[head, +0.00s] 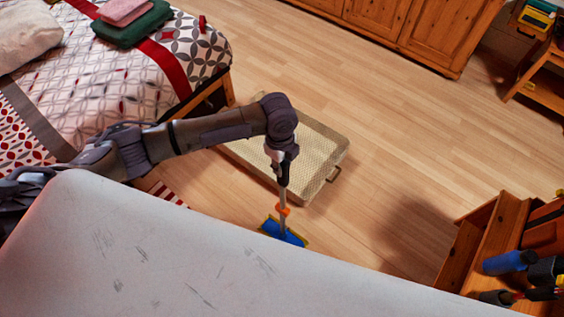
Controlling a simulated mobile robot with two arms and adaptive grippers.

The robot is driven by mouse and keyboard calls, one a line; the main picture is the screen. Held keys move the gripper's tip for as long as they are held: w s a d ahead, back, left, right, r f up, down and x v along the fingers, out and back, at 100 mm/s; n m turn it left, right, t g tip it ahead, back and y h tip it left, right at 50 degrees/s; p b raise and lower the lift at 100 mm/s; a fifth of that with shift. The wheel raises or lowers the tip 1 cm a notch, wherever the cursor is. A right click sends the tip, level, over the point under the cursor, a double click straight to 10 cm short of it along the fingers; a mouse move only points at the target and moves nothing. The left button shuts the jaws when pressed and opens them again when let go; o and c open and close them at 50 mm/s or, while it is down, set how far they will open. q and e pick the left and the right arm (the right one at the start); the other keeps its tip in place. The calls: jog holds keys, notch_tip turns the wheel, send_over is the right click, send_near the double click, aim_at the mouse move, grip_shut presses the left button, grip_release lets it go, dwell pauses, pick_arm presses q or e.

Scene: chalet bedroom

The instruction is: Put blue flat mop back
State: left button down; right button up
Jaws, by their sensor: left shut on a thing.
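The blue flat mop has a blue rectangular head (284,232) with a yellowish edge, low near the floor. An orange collar (282,209) sits on its thin grey handle. My left gripper (283,180) points down and is shut on the mop's handle, above the collar. The handle stands nearly upright. The near part of the mop head is hidden by a pale surface in front, and I cannot tell whether the head touches the floor.
A bed (130,85) stands at the left. Wooden furniture (490,245) with a blue-ended item (508,262) is at lower right. Open floor (395,130) lies between the basket and the back cabinet (415,25).

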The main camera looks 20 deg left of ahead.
pick_arm(q)
jog(key=shift+f, duration=0.35)
jog(key=shift+s+f, duration=0.25)
jog(key=c, duration=1.1)
grip_release()
jog(key=shift+f, duration=0.15)
jog(key=shift+o, duration=1.1)
jog(key=shift+w, duration=0.25)
jog(key=r, duration=1.3)
jog(key=shift+a+r, duration=0.25)
jog(key=shift+r, duration=0.05)
